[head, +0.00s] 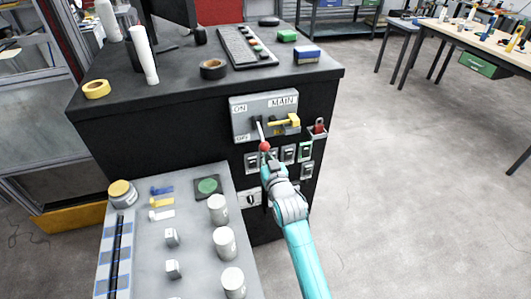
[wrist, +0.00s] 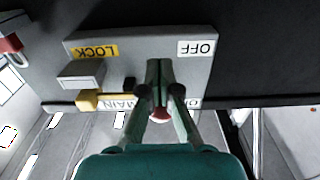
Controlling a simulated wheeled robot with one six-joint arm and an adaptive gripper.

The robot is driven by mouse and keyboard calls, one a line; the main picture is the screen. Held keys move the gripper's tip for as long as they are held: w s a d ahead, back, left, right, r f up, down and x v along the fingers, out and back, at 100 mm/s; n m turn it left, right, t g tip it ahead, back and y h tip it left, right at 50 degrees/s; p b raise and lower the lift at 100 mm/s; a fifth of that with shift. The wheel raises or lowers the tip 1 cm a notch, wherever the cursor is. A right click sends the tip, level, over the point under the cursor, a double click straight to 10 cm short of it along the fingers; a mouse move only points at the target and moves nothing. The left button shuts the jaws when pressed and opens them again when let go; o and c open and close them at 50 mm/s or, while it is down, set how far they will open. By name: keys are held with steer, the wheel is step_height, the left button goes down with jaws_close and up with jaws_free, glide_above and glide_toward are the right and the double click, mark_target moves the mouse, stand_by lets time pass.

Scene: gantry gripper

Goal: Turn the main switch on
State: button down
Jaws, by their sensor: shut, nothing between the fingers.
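The main switch panel (head: 240,129) is a grey plate with ON, OFF and MAIN labels on the front of the dark cabinet; it also shows upside down in the wrist view (wrist: 140,47). Its lever has a pale shaft and a red knob (head: 264,146), and in the head view it slants down toward the OFF side. A yellow handle (head: 286,122) sits right of the lever, and the wrist view shows a yellow LOCK label (wrist: 97,52). My gripper (wrist: 159,64) is shut and empty close to the panel. The red knob (wrist: 160,115) shows behind its fingers; contact is unclear.
Several small switches (head: 288,153) sit below the panel. A red padlock (head: 320,125) hangs in a holder to its right. A grey bench (head: 195,230) with white cylinders (head: 225,243) stands left of my arm. Open floor lies to the right.

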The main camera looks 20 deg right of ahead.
mark_target(266, 146)
steer(key=shift+r, duration=2.65)
steer(key=shift+s+f, duration=0.55)
steer(key=shift+s, duration=0.25)
steer(key=shift+s+f, duration=0.2)
steer(key=shift+s, duration=0.55)
steer(key=s, duration=0.6)
steer(key=s+f+g, duration=0.1)
steer(key=s+f, duration=0.5)
steer(key=s, duration=0.6)
steer(key=s+f+g, duration=0.1)
steer(key=s+f, duration=0.6)
steer(key=s, duration=0.6)
steer(key=s+r, duration=0.2)
steer(key=s, duration=1)
steer(key=s+r+g, duration=0.1)
steer(key=s+r, duration=0.1)
steer(key=s, duration=1)
steer(key=shift+r, duration=0.2)
